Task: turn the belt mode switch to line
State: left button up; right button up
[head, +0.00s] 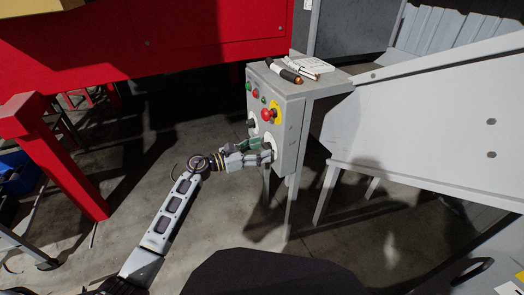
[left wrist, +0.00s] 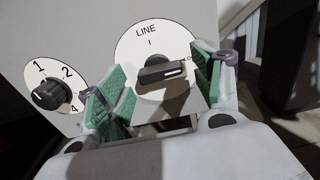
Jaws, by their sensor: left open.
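The belt mode switch (left wrist: 162,72) is a dark bar handle on a round white dial plate (left wrist: 150,42) marked LINE at the top. The bar lies nearly level in the left wrist view, its white mark pointing right toward a label that is partly hidden. My left gripper (left wrist: 166,86) is open, its green pads on either side of the handle; I cannot tell whether they touch it. In the head view the left gripper (head: 264,152) is at the lower front of the grey control box (head: 289,130), covering most of the dial. My right gripper is not in view.
A numbered knob (left wrist: 52,95) sits left of the switch. A red emergency button (head: 268,115) on yellow and smaller buttons are above. Pens and paper (head: 312,65) lie on top of the box. A red frame (head: 60,155) stands left, a pale chute (head: 430,120) right.

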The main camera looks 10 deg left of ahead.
pick_arm(q)
jog(key=shift+w+d, duration=0.2)
jog(key=shift+d, duration=0.1)
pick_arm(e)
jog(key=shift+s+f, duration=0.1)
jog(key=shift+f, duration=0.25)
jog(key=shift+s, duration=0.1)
pick_arm(q)
jog(key=shift+c, duration=0.2)
jog(key=c, duration=1)
jog(key=shift+d, duration=0.1)
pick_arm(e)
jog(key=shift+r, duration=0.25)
